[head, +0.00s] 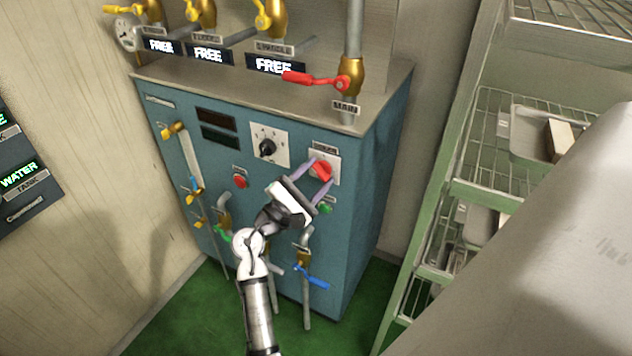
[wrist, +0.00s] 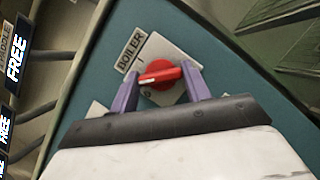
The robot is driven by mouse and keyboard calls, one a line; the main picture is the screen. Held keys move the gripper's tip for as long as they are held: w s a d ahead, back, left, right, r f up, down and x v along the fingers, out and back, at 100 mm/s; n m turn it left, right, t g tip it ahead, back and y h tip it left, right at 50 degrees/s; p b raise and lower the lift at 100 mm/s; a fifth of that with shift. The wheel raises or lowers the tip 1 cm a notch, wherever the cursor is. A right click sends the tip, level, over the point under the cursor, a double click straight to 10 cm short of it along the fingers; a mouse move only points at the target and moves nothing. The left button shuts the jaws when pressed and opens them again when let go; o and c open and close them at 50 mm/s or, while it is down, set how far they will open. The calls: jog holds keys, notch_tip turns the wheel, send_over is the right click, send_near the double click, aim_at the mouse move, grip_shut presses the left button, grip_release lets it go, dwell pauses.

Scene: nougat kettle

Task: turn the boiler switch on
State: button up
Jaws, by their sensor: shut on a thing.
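The boiler switch is a red rotary knob (head: 321,170) on a pale plate at the upper right of the blue cabinet's front. In the wrist view the red knob (wrist: 160,76) sits below a label reading BOILER, with a mark "I" above it and an "O" below it. Its grip bar lies across the picture, roughly between the two fingers. My gripper (head: 318,177) has its purple fingers on either side of the knob; they also show in the wrist view (wrist: 160,84). The fingers are shut on the knob's bar, one at each end.
The blue cabinet (head: 350,230) also carries a black dial (head: 267,147), a red button (head: 240,181) and a green button (head: 325,208). A red-handled main valve (head: 318,80) is above. A wire shelf rack (head: 470,190) stands at right. Green floor lies below.

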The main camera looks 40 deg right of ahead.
jog(key=m+g, duration=0.1)
jog(key=m, duration=0.1)
jog(key=m+g+y+b, duration=0.1)
jog(key=m, duration=0.2)
jog(key=shift+w+a+r, duration=0.1)
jog(key=shift+r+m+g+y, duration=0.15)
jog(key=shift+m+y, duration=0.35)
jog(key=shift+m, duration=0.75)
jog(key=shift+f+m+g+y, duration=0.15)
jog(key=shift+m+y, duration=0.35)
jog(key=shift+m, duration=0.75)
jog(key=o, duration=1)
jog(key=shift+r, duration=0.1)
jog(key=shift+c, duration=0.2)
jog(key=a+b, duration=0.1)
jog(key=a, duration=1.2)
jog(key=shift+a+b, duration=0.35)
jog(key=shift+b, duration=0.05)
